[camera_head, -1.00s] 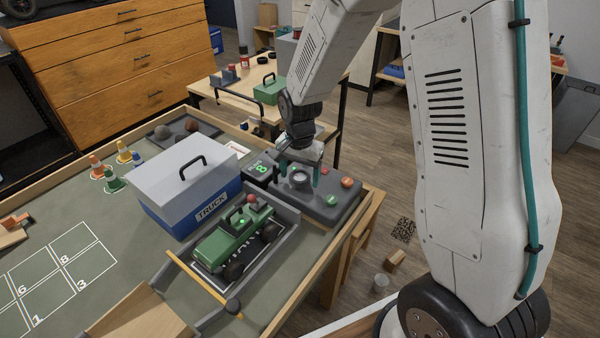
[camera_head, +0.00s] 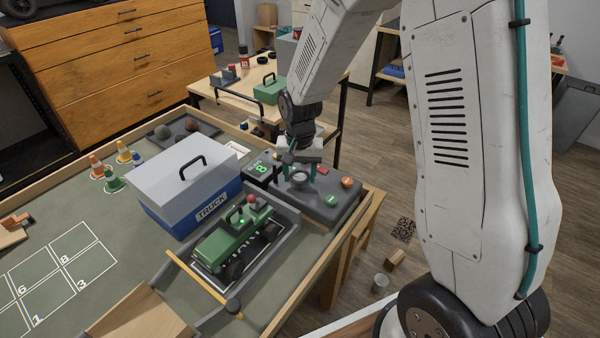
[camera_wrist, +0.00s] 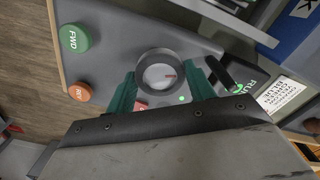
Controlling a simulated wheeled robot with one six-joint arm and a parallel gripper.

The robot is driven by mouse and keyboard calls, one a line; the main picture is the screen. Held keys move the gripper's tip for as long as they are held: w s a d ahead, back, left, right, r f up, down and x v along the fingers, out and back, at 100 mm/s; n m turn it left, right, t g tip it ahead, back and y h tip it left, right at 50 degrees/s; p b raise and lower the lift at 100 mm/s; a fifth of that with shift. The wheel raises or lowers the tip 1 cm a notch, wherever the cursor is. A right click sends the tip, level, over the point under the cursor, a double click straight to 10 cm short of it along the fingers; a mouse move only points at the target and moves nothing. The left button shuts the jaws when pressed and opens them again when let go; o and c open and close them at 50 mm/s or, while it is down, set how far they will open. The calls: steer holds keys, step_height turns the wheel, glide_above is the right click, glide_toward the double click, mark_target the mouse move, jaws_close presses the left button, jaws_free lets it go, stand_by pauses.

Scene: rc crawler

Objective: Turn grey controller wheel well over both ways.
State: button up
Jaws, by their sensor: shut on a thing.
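The grey controller wheel (camera_wrist: 158,56) is a round knob with a pale centre and a small reddish mark pointing right in the wrist view. In the head view the wheel (camera_head: 299,179) sits on the dark grey controller box (camera_head: 328,206). My gripper (camera_wrist: 162,88) is shut on the wheel, with its green fingers on either side of the rim. In the head view my gripper (camera_head: 301,168) stands over the wheel from above. The green toy truck (camera_head: 222,243) is in the grey-walled bay in front of the box, with a green light on it.
A green FWD button (camera_wrist: 74,39) and an orange REV button (camera_wrist: 79,92) are on the controller, close to my gripper. A lit green display (camera_head: 261,168) stands left of the wheel. A blue and white truck box (camera_head: 189,190) is to the left.

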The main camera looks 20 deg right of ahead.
mark_target(300, 175)
steer(key=shift+n, duration=1.7)
steer(key=o, duration=1)
steer(key=shift+c, duration=0.2)
steer(key=shift+r, duration=0.1)
step_height(300, 175, up, 8)
steer(key=shift+f, duration=0.15)
